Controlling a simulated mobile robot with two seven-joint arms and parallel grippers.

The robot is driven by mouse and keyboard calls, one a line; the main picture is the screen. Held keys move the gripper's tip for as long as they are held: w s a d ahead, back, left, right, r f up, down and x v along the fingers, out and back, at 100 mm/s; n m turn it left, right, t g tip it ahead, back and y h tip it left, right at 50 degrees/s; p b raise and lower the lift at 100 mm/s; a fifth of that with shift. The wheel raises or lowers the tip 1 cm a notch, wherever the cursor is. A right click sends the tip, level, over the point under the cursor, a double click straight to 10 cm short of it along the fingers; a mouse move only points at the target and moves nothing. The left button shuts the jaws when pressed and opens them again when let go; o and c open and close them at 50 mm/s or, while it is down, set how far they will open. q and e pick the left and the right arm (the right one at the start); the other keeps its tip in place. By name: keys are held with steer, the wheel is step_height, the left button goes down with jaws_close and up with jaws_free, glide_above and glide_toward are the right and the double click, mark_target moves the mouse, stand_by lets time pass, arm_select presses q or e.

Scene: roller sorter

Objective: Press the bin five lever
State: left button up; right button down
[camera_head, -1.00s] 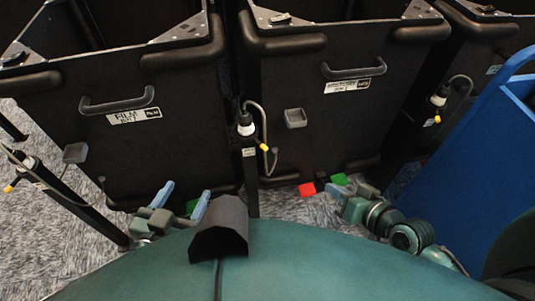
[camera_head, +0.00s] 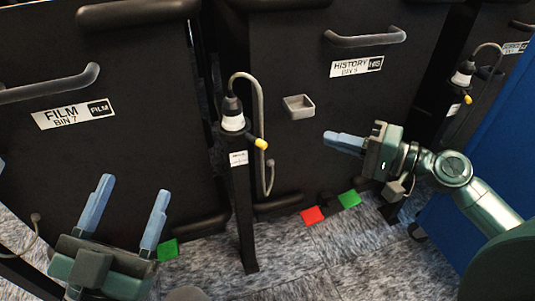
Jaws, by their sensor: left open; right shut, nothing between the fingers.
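A black bin labelled HISTORY (camera_head: 305,120) stands at the centre right; its small label (camera_head: 357,67) appears to read bin 5. At its foot, near the floor, are a red pedal (camera_head: 312,215) and a green pedal (camera_head: 349,199), side by side. My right gripper (camera_head: 328,138) is shut and empty, pointing left in front of this bin, above the pedals in the picture and apart from them. My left gripper (camera_head: 134,188) is open and empty, fingers up, in front of the FILM bin at the lower left.
The FILM bin (camera_head: 130,60) with the bin 7 label stands on the left, with a green pedal (camera_head: 168,250) at its foot. A post (camera_head: 242,205) with a cable and yellow-tipped sensor stands between the bins. A blue panel (camera_head: 470,190) is at the right. Carpet (camera_head: 320,255) is clear in front.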

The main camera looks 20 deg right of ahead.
mark_target(255, 140)
steer(key=shift+w+a+r, duration=0.1)
steer(key=shift+w+r, duration=0.05)
steer(key=shift+r, duration=0.05)
arm_select(q)
steer(key=shift+s, duration=0.1)
arm_select(e)
steer(key=shift+a, duration=0.1)
arm_select(q)
steer(key=f+n+y+p, duration=0.1)
steer(key=f, duration=0.1)
steer(key=s+f+n+g+y+p, duration=0.1)
steer(key=shift+d+f+p, duration=0.15)
steer(key=shift+f+p, duration=0.15)
steer(key=shift+f, duration=0.05)
arm_select(e)
steer(key=w+a+f, duration=0.1)
steer(key=w+a, duration=0.3)
steer(key=a, duration=0.6)
steer(key=shift+w+a+f, duration=0.15)
steer(key=shift+w+f, duration=0.05)
steer(key=shift+w, duration=0.2)
